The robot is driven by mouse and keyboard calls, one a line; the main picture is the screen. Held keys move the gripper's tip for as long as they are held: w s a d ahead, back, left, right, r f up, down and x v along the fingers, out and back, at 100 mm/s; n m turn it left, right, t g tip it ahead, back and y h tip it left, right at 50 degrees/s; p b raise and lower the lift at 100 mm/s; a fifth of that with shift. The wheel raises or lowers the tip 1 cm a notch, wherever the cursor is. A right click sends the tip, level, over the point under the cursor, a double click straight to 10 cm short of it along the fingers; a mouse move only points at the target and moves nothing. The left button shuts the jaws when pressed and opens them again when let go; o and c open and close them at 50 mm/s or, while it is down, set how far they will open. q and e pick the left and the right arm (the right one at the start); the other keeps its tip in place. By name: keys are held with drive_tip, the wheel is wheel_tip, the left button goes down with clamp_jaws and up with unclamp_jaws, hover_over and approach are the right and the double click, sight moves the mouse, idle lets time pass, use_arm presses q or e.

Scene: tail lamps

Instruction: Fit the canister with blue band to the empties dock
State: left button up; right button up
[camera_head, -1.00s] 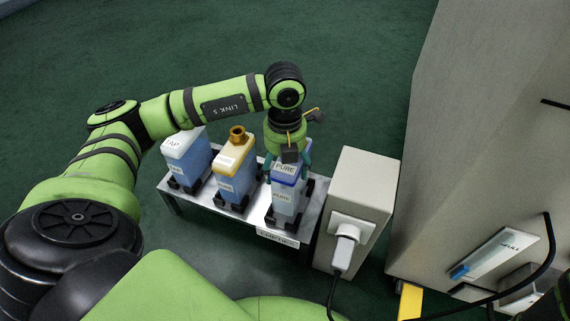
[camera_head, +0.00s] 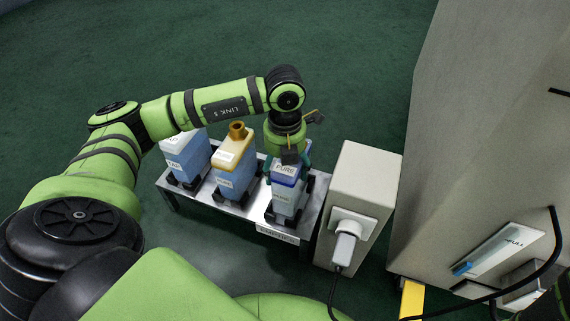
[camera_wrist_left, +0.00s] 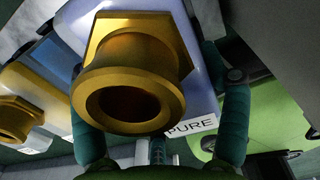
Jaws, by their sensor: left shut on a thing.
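The canister with blue band (camera_head: 284,203) is upright at the right end of the metal stand, in or just over the black-cornered dock (camera_head: 271,217) beside the sign that seems to read EMPTIES (camera_head: 277,234). It has a pale blue body and PURE labels. My left gripper (camera_head: 287,167) is over its top, shut on it. In the left wrist view, the teal fingers (camera_wrist_left: 163,110) stand on both sides of its brass neck (camera_wrist_left: 130,90). The base is partly hidden by the dock's corners, so I cannot tell whether it is fully seated.
A yellow-topped canister (camera_head: 230,175) and a white-topped canister (camera_head: 187,160) stand left on the same stand (camera_head: 238,210). A beige box with a plug (camera_head: 362,190) stands close on the right. A large grey cabinet (camera_head: 480,150) is further right. Green floor lies behind.

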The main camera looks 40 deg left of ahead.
use_arm(q)
drive_tip(key=shift+f, duration=0.5)
idle(1.0)
drive_tip(key=shift+f, duration=0.35)
drive_tip(key=o, duration=1.3)
wheel_tip(320, 180, up, 12)
